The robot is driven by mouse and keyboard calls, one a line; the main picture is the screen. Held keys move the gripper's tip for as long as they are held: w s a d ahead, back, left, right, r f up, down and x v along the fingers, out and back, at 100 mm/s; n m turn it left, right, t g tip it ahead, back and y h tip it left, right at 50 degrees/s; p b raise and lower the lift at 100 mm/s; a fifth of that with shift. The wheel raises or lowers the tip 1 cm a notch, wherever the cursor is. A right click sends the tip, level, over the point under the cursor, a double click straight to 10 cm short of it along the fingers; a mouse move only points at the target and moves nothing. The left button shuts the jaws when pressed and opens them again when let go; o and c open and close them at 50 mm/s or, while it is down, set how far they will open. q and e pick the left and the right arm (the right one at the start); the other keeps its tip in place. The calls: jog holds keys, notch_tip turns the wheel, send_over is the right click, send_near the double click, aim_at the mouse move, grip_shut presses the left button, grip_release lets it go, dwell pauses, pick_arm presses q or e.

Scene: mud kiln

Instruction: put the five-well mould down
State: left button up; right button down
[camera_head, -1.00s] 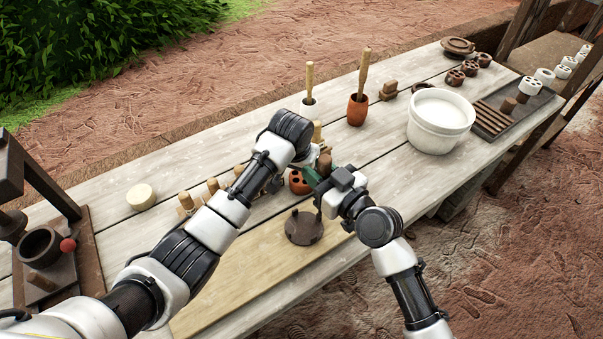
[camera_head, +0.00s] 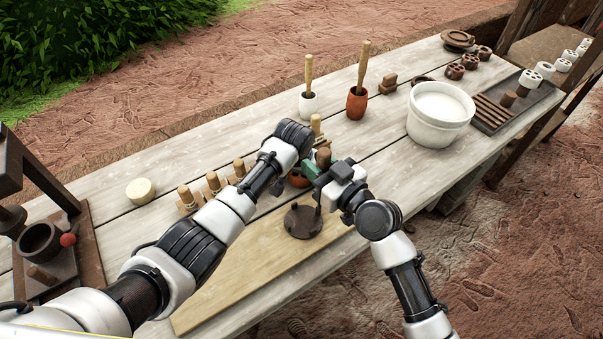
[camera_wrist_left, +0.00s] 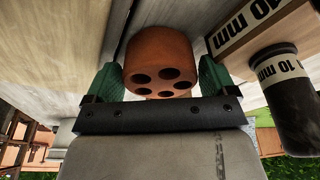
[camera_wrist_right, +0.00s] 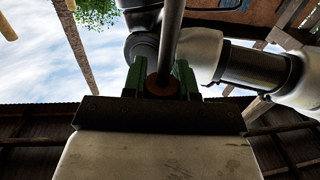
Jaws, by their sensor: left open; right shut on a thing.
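The five-well mould (camera_head: 298,181) is a round orange-brown block on the table, partly hidden in the head view by my arms. In the left wrist view the mould (camera_wrist_left: 160,60) shows its wells towards the camera. My left gripper (camera_wrist_left: 160,78) is open, with a green finger on each side of the mould and a visible gap at both. My right gripper (camera_head: 315,170) is shut on a dark rod-like tool (camera_wrist_right: 170,40) with a brown end, just right of the mould in the head view.
A dark round disc (camera_head: 303,221) lies on a pale board (camera_head: 235,275) in front of the mould. Several wooden-handled pegs (camera_head: 213,182) stand to the left. A white tub (camera_head: 437,135) stands to the right. A block marked 10 mm (camera_wrist_left: 262,30) lies beside the mould.

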pick_arm(q)
jog(key=shift+c, duration=0.5)
jog(key=c, duration=0.8)
pick_arm(e)
jog(key=c, duration=0.8)
grip_release()
pick_arm(q)
notch_tip(320, 180, up, 14)
pick_arm(e)
jog(key=shift+v, duration=6)
